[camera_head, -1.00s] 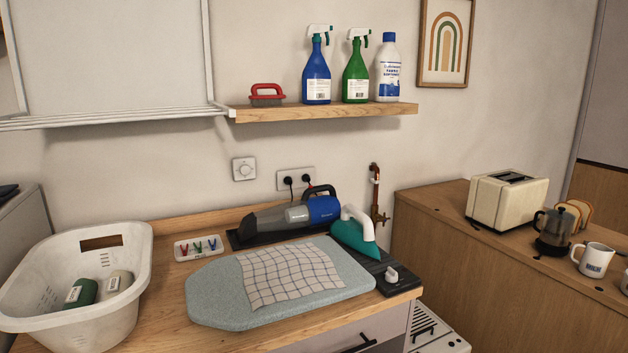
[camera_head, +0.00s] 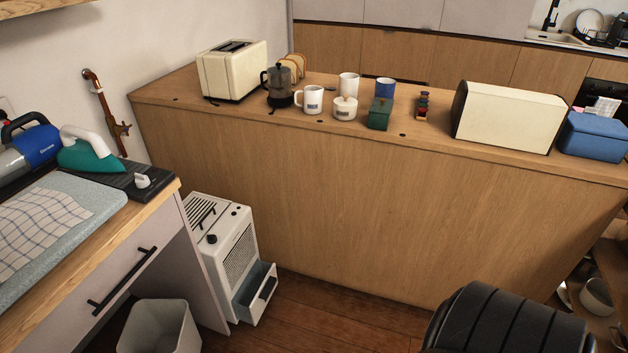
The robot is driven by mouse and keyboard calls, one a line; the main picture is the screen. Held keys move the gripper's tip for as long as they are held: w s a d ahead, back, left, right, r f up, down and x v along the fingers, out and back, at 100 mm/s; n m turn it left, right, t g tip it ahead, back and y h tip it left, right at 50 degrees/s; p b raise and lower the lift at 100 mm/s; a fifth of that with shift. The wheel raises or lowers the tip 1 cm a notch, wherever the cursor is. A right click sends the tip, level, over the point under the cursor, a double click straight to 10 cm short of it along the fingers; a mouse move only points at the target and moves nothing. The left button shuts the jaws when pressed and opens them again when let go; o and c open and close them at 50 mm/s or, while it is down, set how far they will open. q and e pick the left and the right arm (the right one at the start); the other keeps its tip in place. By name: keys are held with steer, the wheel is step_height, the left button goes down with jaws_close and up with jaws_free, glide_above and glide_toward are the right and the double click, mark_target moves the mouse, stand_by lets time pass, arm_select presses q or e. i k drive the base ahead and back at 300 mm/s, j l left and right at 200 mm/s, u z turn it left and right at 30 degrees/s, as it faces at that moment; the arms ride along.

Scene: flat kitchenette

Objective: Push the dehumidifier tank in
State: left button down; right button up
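The dehumidifier (camera_head: 231,249) is a white upright box on the wooden floor, between the counter with the ironing board and the long wooden cabinet. Its top has a dark slotted handle and a dark knob, and its front has a dark grille. The grey-blue tank (camera_head: 256,291) sticks out of the lower front like an open drawer, with a dark handle on its face. The tank looks empty from above. Neither of my grippers shows in the head view.
A grey bin (camera_head: 160,327) stands on the floor left of the dehumidifier, below the counter drawer (camera_head: 125,275). A black ribbed rounded object (camera_head: 508,325) is at the bottom right. The long wooden cabinet (camera_head: 330,200) stands behind. Bare floor (camera_head: 330,305) lies right of the tank.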

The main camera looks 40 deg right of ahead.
mark_target(256, 308)
steer(key=z, duration=1)
